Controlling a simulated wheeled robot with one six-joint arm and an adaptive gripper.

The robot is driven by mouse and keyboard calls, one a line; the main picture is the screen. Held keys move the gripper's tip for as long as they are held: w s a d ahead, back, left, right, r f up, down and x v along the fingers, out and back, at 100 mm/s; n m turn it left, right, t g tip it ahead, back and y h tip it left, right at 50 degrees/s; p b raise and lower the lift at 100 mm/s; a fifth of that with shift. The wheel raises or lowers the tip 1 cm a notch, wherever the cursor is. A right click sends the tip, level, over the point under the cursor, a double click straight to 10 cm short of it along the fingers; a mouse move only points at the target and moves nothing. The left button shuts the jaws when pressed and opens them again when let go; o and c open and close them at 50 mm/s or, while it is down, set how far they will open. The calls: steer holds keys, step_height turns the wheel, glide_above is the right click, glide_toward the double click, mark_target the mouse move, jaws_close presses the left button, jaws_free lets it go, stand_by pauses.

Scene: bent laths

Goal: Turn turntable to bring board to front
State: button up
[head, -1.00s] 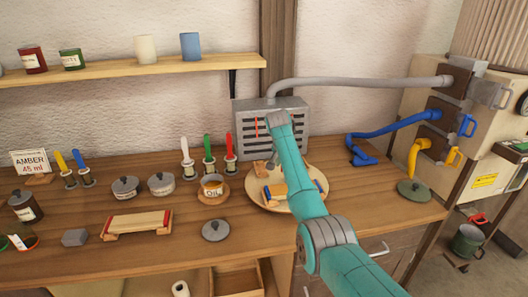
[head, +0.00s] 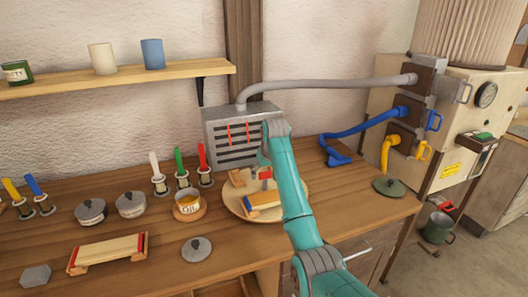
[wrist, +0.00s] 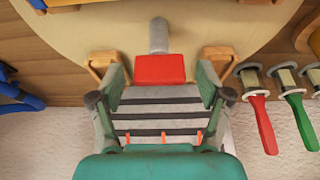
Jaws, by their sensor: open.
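The turntable (head: 233,203) is a round pale wooden disc on the bench, below the slotted grey box. A pale wooden board with blue at its end (head: 264,200) lies on its front part, partly hidden by my teal arm. A red block with a grey knob (wrist: 160,68) is at the turntable's far edge, between two wooden brackets (wrist: 101,63). My gripper (wrist: 161,85) is open, one finger on each side of the red block with gaps between. In the head view my gripper (head: 264,158) is mostly hidden behind the arm.
The slotted grey box (head: 240,132) stands close behind the turntable. An oil pot (head: 188,203) and upright-handled tools (head: 203,165) are to the left. Another board with red ends (head: 107,252) lies at front left.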

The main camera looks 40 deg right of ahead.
steer(key=v, duration=1)
steer(key=shift+s+r, duration=0.2)
steer(key=shift+r, duration=0.1)
